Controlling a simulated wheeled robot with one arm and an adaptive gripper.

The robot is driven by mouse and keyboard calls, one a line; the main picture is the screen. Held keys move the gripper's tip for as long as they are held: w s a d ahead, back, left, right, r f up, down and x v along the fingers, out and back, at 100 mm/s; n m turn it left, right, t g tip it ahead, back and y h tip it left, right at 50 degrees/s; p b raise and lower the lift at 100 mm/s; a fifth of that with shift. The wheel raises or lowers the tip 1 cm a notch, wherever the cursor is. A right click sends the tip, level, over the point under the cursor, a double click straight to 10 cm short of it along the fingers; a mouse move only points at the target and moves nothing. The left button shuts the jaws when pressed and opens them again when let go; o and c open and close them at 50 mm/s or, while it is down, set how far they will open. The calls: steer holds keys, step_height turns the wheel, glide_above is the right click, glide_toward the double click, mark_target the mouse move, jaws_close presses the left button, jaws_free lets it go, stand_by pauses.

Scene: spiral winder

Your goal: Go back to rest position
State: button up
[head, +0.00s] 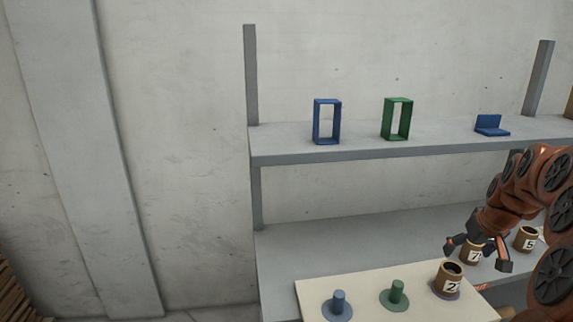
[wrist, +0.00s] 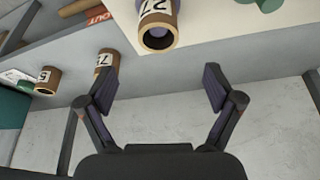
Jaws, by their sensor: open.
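My gripper (head: 478,258) is open and empty, at the right of the head view above the lower shelf. In the wrist view its two spread fingers (wrist: 160,86) have nothing between them. A brown tube marked 2 (head: 447,284) stands on a purple disc on the cream board, to the left of my gripper. In the wrist view this tube (wrist: 157,27) lies beyond the fingers, apart from them. A brown tube marked 7 (head: 470,257) is partly hidden behind my gripper in the head view. A brown tube marked 5 (head: 526,240) stands farther right.
The cream board (head: 312,292) also bears a blue peg (head: 338,302) and a green peg (head: 396,293), both bare. The upper shelf (head: 360,135) holds a blue frame (head: 316,122), a green frame (head: 386,119) and a blue bracket (head: 490,126). The wall at left is clear.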

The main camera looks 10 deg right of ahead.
steer(key=s+a+r+n+g+y+p, duration=0.1)
steer(key=s+a, duration=0.3)
steer(key=a, duration=0.9)
steer(key=s+a+r+n+g+y+p, duration=0.1)
steer(key=s+a+g, duration=0.15)
steer(key=a, duration=0.95)
steer(key=s+a, duration=0.3)
steer(key=s, duration=0.3)
steer(key=s+a+f+g+p, duration=0.1)
steer(key=s+a, duration=0.3)
steer(key=s, duration=0.3)
steer(key=s+a+f+n+g+p, duration=0.1)
steer(key=s+a, duration=0.3)
steer(key=s, duration=0.3)
steer(key=shift+s+h, duration=0.2)
steer(key=shift+h, duration=0.2)
steer(key=shift+a+g, duration=0.1)
steer(key=shift+g, duration=0.15)
